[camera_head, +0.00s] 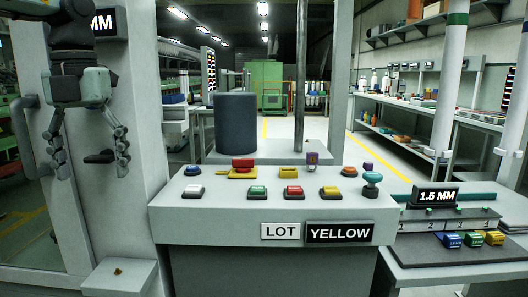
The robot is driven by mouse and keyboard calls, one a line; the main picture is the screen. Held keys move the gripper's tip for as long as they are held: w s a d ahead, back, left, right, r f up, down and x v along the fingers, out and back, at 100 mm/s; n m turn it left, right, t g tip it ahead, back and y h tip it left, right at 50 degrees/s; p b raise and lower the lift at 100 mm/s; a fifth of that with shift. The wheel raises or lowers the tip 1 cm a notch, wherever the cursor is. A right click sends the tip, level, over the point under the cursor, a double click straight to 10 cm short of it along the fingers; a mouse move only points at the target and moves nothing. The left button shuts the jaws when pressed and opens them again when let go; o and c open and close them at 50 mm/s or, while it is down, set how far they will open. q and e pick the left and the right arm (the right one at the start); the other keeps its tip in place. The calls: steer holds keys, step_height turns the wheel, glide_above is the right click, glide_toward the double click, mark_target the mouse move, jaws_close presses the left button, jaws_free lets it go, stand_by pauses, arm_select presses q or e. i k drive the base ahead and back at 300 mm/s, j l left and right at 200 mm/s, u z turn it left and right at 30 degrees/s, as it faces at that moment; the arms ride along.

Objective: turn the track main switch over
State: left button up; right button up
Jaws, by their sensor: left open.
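A red switch on a yellow plate (243,168) sits at the back left of the sloped grey console (200,215). It may be the track main switch, but no readable label confirms this. Its exact handle position is too small to tell. My left gripper (94,172) hangs at the upper left, fingers pointing down, open and empty. It appears in front of a grey cabinet panel, left of the console and apart from its controls. My right gripper does not clearly show.
The console also bears a green button (257,192), a red button (293,192), a yellow button (331,192) and a teal knob (372,184). A dark cylinder (236,124) stands behind. A small grey box (120,277) juts out lower left. A numbered rack (450,224) stands right.

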mark_target(242, 165)
steer(key=i+l+z, duration=0.15)
steer(key=i, duration=0.3)
steer(key=i+l+z, duration=0.2)
steer(key=i, duration=0.3)
